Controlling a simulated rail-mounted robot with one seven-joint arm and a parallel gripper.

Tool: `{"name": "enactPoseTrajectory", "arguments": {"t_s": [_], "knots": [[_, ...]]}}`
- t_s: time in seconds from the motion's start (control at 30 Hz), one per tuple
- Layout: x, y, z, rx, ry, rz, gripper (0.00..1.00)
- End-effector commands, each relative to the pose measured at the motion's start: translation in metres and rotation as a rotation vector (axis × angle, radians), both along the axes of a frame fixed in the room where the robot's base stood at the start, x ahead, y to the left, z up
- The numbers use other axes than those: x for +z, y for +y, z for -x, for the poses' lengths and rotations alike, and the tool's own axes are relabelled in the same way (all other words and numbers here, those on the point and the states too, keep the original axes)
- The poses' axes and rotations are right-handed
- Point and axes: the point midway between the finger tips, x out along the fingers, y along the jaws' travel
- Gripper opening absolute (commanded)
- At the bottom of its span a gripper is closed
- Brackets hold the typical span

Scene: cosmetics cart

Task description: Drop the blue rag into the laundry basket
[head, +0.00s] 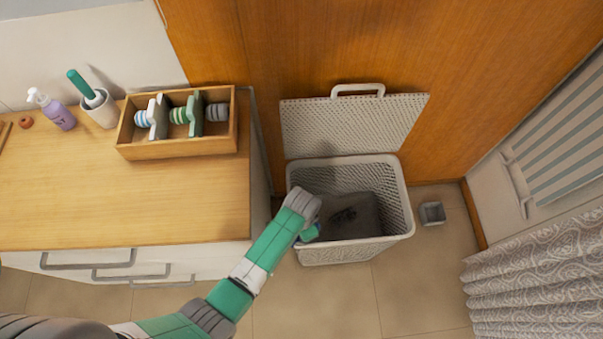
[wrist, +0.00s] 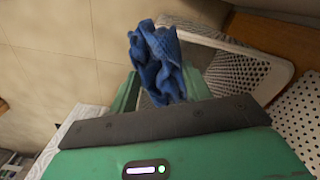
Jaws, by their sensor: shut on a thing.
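The blue rag (wrist: 158,62) is crumpled and held between the fingers of my gripper (wrist: 160,92) in the wrist view. In the head view a small bit of blue rag (head: 309,233) shows beside my gripper (head: 312,228), at the basket's left front edge. The white perforated laundry basket (head: 402,192) stands on the floor with its lid (head: 352,122) open against the wood panel. A dark grey bundle lies inside it. The basket's rim (wrist: 225,42) shows behind and right of the rag in the wrist view. My fingertips are partly hidden by the rag.
A wood-topped counter (head: 120,205) stands left of the basket, bearing a wooden organiser box (head: 180,149), a cup (head: 101,112) and a lilac pump bottle (head: 60,115). A small grey bin (head: 432,213) is right of the basket. A patterned curtain (head: 540,265) hangs at the right. Floor in front is clear.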

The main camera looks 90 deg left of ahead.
Motion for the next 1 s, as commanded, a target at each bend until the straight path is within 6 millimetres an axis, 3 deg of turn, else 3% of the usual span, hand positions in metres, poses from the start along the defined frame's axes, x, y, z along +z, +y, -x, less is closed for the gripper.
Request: {"name": "enactPoseTrajectory", "arguments": {"t_s": [0.03, 0.1, 0.3, 0.53, 0.67, 0.87, 1.0], "knots": [[-0.008, 0.022, -0.01, 0.021, 0.001, -0.008, 0.28], [-0.006, 0.046, -0.026, 0.072, -0.001, -0.006, 0.27], [0.011, 0.099, -0.091, 0.203, -0.004, -0.002, 0.27], [0.037, 0.121, -0.162, 0.296, -0.003, 0.001, 0.27], [0.046, 0.123, -0.178, 0.316, 0.0, 0.001, 0.27], [0.045, 0.123, -0.176, 0.316, 0.001, 0.0, 0.27], [0.034, 0.123, -0.175, 0.315, 0.001, 0.0, 0.27]]}}
